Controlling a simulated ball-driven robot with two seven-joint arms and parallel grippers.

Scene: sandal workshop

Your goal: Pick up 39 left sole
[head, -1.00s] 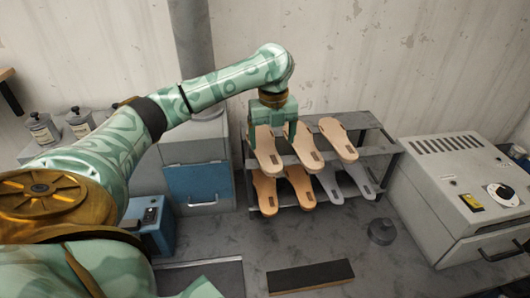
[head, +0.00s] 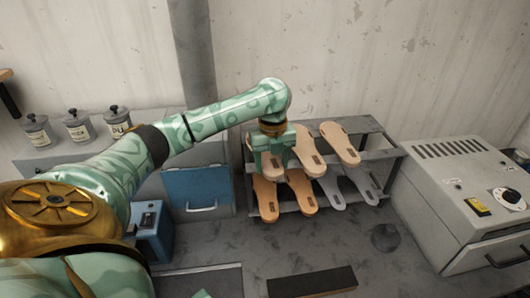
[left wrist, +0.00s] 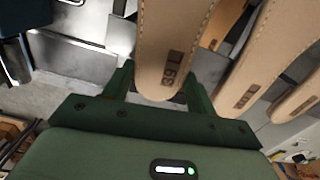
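The 39 left sole (left wrist: 172,40) is tan, with "39 L" stamped near its rounded end in the left wrist view. In the head view my left gripper (head: 273,170) is at the left end of the rack's upper tier and mostly hides this sole. In the left wrist view my left gripper (left wrist: 160,78) is open, with one finger on each side of the sole's end. Small gaps seem to show between the fingers and the sole's edges. My right gripper is not in view.
The grey rack (head: 377,150) holds other tan soles (head: 340,143) close to the right of my gripper. Orange-tan soles (head: 300,192) and grey soles (head: 330,190) lie on the lower tier. A grey machine (head: 465,200) stands right. A blue-fronted box (head: 198,190) stands left.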

